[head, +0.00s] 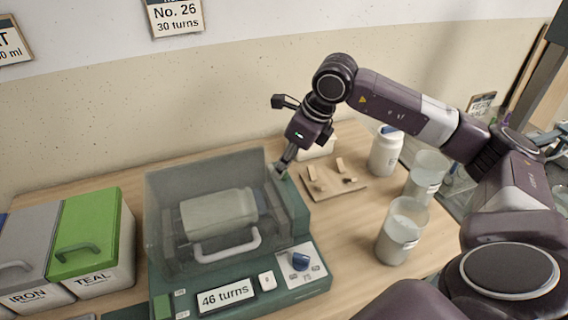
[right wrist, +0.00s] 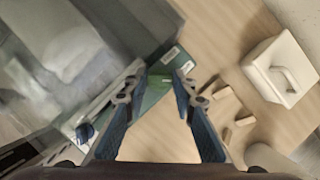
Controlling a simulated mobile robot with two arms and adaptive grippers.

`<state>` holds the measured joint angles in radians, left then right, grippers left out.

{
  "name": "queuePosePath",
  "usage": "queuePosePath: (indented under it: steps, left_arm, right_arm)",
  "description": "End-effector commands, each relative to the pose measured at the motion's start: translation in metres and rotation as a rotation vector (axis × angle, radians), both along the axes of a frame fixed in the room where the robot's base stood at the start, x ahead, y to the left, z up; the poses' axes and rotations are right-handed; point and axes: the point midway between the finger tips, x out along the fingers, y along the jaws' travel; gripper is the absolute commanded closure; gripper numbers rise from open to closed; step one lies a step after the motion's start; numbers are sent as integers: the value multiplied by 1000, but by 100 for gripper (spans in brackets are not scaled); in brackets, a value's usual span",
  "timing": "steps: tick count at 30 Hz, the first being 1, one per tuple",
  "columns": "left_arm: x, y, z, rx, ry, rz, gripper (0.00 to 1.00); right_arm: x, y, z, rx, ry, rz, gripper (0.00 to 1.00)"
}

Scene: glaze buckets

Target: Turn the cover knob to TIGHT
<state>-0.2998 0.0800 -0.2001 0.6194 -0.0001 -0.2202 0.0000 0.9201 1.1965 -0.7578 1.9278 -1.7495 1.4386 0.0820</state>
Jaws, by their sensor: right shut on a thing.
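The machine (head: 300,215) is a dark green housing with a clear cover (head: 165,225) lowered over a pale jar (head: 218,212) lying on its side. My right gripper (head: 281,170) reaches down to the housing's back right, beside the cover. In the right wrist view, its fingers (right wrist: 160,88) are shut on a small green piece (right wrist: 160,82), which looks like the cover knob. Its marking cannot be read. A blue knob (head: 300,260) sits on the front panel beside a display (head: 226,295) reading "46 turns". My left gripper is out of view.
A green TEAL bin (head: 92,235) and a grey IRON bin (head: 30,245) stand left of the machine. A wooden board (head: 335,190) with small pieces, a white jar (head: 385,153) and two clear buckets (head: 402,232) stand right. Bare table lies between machine and buckets.

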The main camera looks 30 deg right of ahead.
Motion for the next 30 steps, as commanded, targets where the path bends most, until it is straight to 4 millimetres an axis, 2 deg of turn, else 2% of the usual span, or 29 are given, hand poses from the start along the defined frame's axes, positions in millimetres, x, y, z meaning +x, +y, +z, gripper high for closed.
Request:
queuePosePath:
  steps: [3,4,9,20,23,30]
  left_arm:
    - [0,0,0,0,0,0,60]
    - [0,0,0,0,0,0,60]
    - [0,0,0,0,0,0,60]
    - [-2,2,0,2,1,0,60]
    - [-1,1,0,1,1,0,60]
    - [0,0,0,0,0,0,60]
  right_arm:
    - [1,-1,2,1,-5,-4,100]
    - [1,-1,2,1,-5,-3,75]
    - [1,-1,1,1,-3,-3,58]
    - [0,0,2,2,-1,2,58]
    - [-3,-2,10,1,-1,1,58]
    - [-14,-10,45,3,-8,-2,58]
